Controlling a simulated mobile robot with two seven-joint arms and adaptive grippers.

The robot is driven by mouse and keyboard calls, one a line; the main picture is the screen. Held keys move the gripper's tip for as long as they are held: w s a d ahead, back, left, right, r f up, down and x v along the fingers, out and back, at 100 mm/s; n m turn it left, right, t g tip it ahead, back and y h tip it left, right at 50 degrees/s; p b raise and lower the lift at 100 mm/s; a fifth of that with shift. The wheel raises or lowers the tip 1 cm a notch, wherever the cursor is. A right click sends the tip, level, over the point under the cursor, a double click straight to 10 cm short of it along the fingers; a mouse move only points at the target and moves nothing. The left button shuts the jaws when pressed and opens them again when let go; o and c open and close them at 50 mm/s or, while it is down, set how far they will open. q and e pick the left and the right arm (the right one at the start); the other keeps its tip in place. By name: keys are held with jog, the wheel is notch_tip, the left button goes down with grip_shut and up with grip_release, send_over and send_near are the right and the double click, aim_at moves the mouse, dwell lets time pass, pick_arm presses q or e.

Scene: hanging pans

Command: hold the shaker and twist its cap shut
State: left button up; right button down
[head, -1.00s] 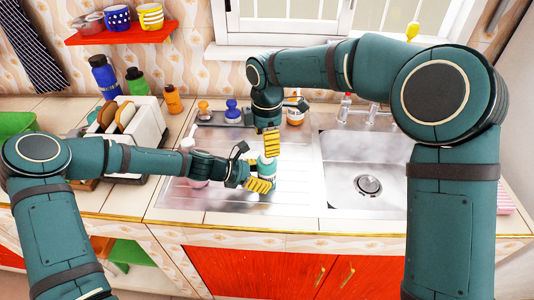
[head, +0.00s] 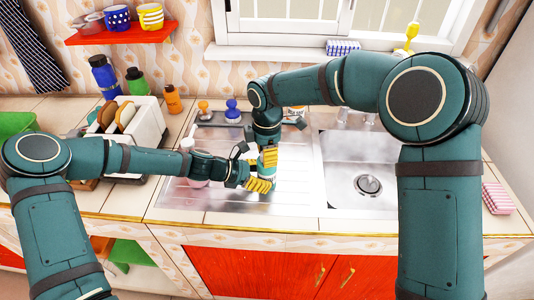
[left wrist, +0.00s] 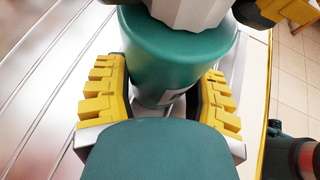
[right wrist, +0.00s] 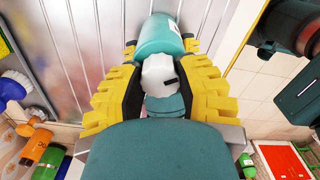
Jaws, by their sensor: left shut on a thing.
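The green shaker (head: 268,170) stands upright over the steel drainboard, largely hidden by my grippers in the head view. My left gripper (head: 260,184) is shut around its body. The left wrist view shows the green body (left wrist: 180,60) between the yellow fingers. A white faceted cap (left wrist: 190,12) sits on top of the shaker. My right gripper (head: 269,157) points down over the shaker from above. In the right wrist view its fingers stand on either side of the white cap (right wrist: 158,72), with narrow gaps, so it looks open around it.
The sink basin (head: 362,175) lies to the right. A pale bottle (head: 187,145) stands left of the shaker, behind my left forearm. Blue (head: 232,112) and orange (head: 203,110) handled items stand at the back. A toaster (head: 145,130) is at the left.

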jog(key=shift+m, duration=2.9)
jog(key=c, duration=0.6)
grip_release()
notch_tip(320, 180, up, 12)
